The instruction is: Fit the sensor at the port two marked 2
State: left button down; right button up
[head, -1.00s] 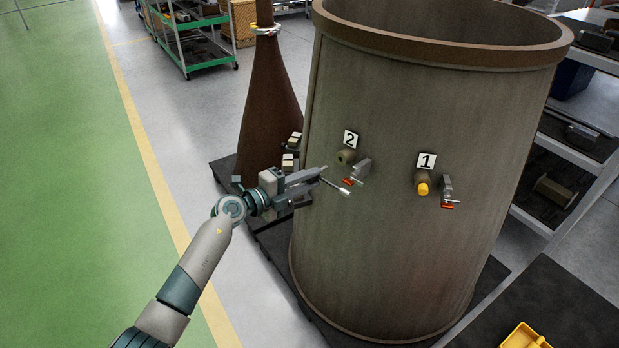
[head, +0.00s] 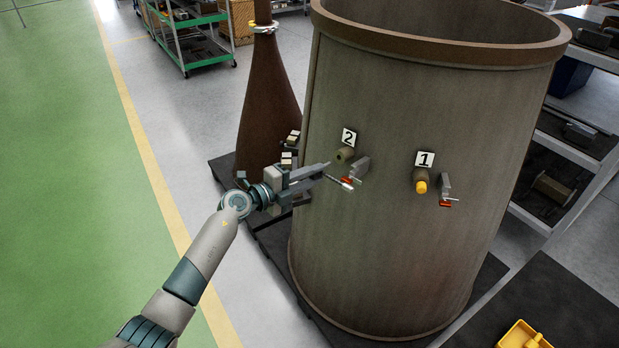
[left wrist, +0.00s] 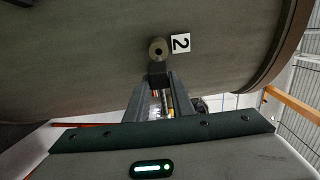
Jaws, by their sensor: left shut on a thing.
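Port two is a short olive-brown boss (head: 345,155) with a dark hole, under the white "2" label (head: 349,138) on the big drum. In the left wrist view the boss (left wrist: 158,48) faces me, just beyond the fingertips. My right gripper is not in view.
A grey bracket with a red-tipped lever (head: 359,169) stands right beside port two. Port one (head: 421,187), to the right, has a yellow plug and a similar bracket (head: 446,188). A brown cone (head: 268,100) stands behind my gripper. A yellow tray (head: 524,336) lies at lower right.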

aim_at(321, 175)
pick_arm(q)
jog(key=shift+b+x, duration=0.55)
jog(key=shift+x, duration=0.95)
jog(key=shift+w+a+r, duration=0.1)
jog(key=shift+w, duration=0.15)
jog(key=shift+p, duration=0.35)
jog(key=shift+p, duration=0.3)
jog(key=shift+w+d, duration=0.2)
dwell(0.6)
jog(key=shift+b+x, duration=0.85)
jog(key=shift+x, duration=0.25)
dwell(0.6)
jog(key=shift+w+d+b, duration=0.35)
jog(key=shift+w+b, duration=0.1)
jog(key=shift+w, duration=0.1)
jog(key=shift+w+d+b, duration=0.35)
jog(key=shift+w+b, duration=0.1)
jog(key=shift+w, duration=0.05)
dwell(1.1)
